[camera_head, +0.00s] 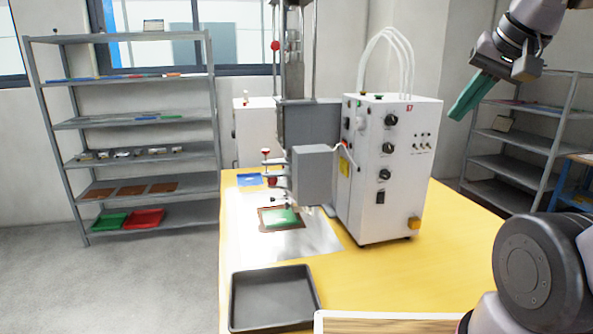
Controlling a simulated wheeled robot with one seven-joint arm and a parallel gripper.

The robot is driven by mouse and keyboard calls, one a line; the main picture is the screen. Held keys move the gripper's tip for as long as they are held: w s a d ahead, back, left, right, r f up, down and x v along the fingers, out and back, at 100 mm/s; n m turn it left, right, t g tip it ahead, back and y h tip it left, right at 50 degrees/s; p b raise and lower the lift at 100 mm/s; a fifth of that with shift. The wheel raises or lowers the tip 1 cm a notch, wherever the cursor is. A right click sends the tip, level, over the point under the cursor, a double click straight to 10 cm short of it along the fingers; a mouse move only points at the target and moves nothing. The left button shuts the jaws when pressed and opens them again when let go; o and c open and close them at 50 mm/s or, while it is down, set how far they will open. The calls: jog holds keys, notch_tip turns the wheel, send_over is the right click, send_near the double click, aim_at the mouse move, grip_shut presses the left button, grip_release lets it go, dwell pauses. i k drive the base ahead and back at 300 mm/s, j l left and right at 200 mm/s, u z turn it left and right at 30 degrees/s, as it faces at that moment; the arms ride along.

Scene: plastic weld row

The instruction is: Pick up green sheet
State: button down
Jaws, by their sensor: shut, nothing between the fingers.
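A small green sheet (283,216) lies in a brown square frame (268,227) on the bright metal plate beneath the welding machine's head. Other flat green pieces show on the left rack: a thin strip (146,118) on a middle shelf and a larger green piece (104,221) on the bottom shelf. Which of these is the task's sheet I cannot tell. My gripper (460,110) has teal fingers and hangs at the upper right, shut and empty, far from all of these green pieces.
The white welding machine (400,170) stands on the yellow table (420,270), between my gripper and the plate. A black tray (272,326) sits at the table's front. A grey rack (60,127) stands left, another rack (520,172) right. Floor is open at lower left.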

aim_at(276, 217)
jog(key=k+j, duration=0.15)
jog(key=k+j+z, duration=0.15)
jog(key=k+j, duration=0.15)
jog(key=j, duration=0.3)
jog(key=k+j+z, duration=0.2)
jog(key=k+j, duration=0.15)
jog(key=j, duration=0.2)
jog(key=k+j+z, duration=0.15)
jog(key=k+j, duration=0.25)
jog(key=j, duration=0.15)
jog(key=j+z, duration=0.25)
jog(key=j, duration=0.55)
jog(key=j+z, duration=0.25)
jog(key=j, duration=0.55)
jog(key=i+j+z, duration=0.15)
jog(key=j, duration=0.35)
jog(key=i+j+z, duration=0.15)
jog(key=j, duration=0.35)
jog(key=i+j+z, duration=0.15)
jog(key=j, duration=0.4)
jog(key=j+z, duration=0.15)
jog(key=j, duration=0.35)
jog(key=i+j, duration=0.2)
jog(key=i+j+z, duration=0.1)
jog(key=j, duration=0.35)
jog(key=i+j, duration=0.25)
jog(key=i+j+z, duration=0.1)
jog(key=j, duration=0.3)
jog(key=i, duration=0.05)
